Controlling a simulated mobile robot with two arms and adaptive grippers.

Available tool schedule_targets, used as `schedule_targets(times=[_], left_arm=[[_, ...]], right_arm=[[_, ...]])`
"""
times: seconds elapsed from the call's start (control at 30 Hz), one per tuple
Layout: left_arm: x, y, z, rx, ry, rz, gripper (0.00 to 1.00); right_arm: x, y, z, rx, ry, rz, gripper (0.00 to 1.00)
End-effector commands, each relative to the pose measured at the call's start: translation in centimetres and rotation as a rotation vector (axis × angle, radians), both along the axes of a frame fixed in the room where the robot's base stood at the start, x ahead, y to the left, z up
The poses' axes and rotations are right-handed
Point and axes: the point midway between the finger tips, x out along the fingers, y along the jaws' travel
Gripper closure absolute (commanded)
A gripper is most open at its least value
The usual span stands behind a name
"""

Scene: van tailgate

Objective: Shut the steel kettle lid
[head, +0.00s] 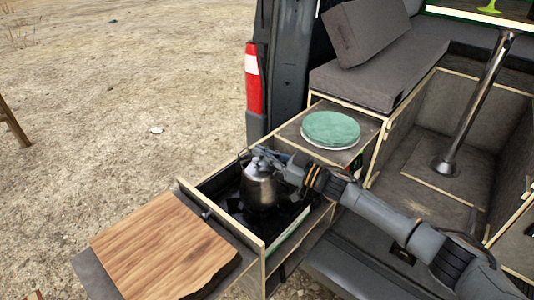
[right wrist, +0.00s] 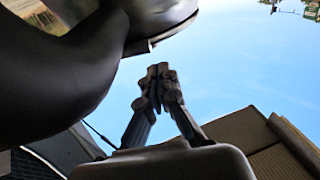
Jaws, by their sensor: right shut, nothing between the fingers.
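The steel kettle (head: 261,190) stands upright on the dark stove in the pulled-out drawer. Its lid is partly hidden by my gripper, and I cannot tell whether it is open or shut. My right gripper (head: 262,153) reaches in from the right to the kettle's top, at its far side. In the right wrist view its fingers (right wrist: 158,75) are together and empty. A large dark curved part of the kettle (right wrist: 60,85) fills the left of that view, close beside the fingers; I cannot tell if they touch. My left gripper is not in view.
A wooden board (head: 160,245) lies at the drawer's front end. Green plates (head: 331,128) sit on the counter behind the kettle. The drawer walls (head: 222,225) surround the stove. A grey cushion bench (head: 370,72) and a metal post (head: 475,110) stand further right.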

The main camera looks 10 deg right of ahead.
Motion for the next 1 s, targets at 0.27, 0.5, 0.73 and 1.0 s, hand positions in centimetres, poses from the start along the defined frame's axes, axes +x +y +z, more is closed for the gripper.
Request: schedule_targets(times=[0.27, 0.5, 0.73, 1.0], left_arm=[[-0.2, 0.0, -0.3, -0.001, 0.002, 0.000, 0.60], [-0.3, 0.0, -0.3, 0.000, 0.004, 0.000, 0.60], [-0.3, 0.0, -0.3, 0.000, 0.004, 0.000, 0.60], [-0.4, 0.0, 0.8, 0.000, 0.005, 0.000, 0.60]], right_arm=[[0.3, 0.4, -0.4, 0.001, 0.000, 0.001, 1.00], [0.3, 0.5, -0.4, 0.001, 0.001, 0.001, 1.00], [0.3, 0.5, -0.4, 0.001, 0.001, 0.001, 1.00], [0.3, 0.5, 0.8, 0.001, 0.000, 0.000, 1.00]])
